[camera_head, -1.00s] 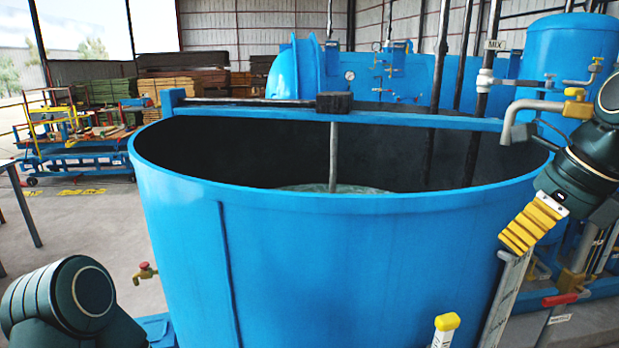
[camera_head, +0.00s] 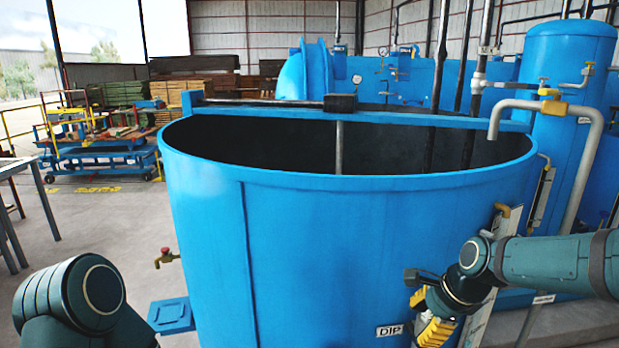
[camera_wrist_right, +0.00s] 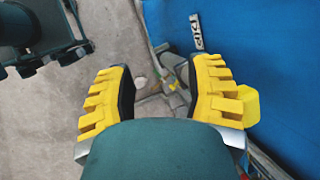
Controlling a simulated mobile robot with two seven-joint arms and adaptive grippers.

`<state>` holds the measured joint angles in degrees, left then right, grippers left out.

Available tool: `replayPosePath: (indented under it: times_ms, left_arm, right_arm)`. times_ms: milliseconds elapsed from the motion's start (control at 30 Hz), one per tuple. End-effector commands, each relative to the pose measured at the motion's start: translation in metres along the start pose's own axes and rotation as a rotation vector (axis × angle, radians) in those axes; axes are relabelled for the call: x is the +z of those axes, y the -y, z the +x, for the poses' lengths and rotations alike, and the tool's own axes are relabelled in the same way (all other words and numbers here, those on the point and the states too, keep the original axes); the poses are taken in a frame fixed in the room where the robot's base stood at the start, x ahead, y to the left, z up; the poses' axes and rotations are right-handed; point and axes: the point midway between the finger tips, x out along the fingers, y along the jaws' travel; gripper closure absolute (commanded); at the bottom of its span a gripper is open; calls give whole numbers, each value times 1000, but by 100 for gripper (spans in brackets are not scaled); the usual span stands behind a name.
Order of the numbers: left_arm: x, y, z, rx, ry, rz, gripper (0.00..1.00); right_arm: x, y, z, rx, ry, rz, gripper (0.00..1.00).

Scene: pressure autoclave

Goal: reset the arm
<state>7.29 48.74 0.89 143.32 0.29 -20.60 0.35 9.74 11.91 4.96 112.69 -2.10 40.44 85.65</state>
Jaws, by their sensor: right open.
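My right gripper (camera_head: 432,318) has yellow ridged fingers and hangs low in front of the right side of the big blue tank (camera_head: 310,240). In the right wrist view its two fingers (camera_wrist_right: 160,95) are spread apart with nothing held between them. The tank's blue wall is close beside the right-hand finger in that view. My right forearm comes in from the right edge in the head view. In the head view, my left arm shows only as a dark green joint at the lower left; the left gripper is out of view.
A DIP label (camera_head: 390,331) is on the tank's front. A grey pipe (camera_head: 540,105) with a yellow valve bends over the tank's right rim. A blue cart (camera_head: 100,150) stands farther left; grey floor (camera_head: 110,230) lies open between.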

Motion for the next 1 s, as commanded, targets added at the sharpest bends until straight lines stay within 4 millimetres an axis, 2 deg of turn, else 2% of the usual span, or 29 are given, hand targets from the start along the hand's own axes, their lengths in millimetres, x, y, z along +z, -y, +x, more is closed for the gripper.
replayPosePath:
  times_ms: [33, 200, 267, 400, 500, 600, 700, 833, 1000]
  left_arm:
    - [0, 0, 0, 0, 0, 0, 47]
    - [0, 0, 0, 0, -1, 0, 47]
    - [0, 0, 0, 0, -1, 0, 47]
    - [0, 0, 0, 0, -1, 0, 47]
    - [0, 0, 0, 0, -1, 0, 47]
    - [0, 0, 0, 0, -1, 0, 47]
    - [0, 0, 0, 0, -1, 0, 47]
    - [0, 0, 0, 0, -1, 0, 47]
    - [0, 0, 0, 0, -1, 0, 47]
  right_arm:
    - [2, -12, 36, 25, 10, -99, 47]
    - [8, -60, 132, 48, 40, -471, 47]
    - [11, -82, 161, 54, 50, -603, 47]
    - [16, -140, 215, 67, 73, -906, 47]
    - [20, -180, 240, 74, 86, -1102, 47]
    - [23, -211, 254, 77, 95, -1257, 47]
    - [24, -232, 261, 79, 100, -1361, 47]
    - [24, -242, 264, 77, 99, -1422, 47]
    - [24, -242, 264, 77, 99, -1422, 47]
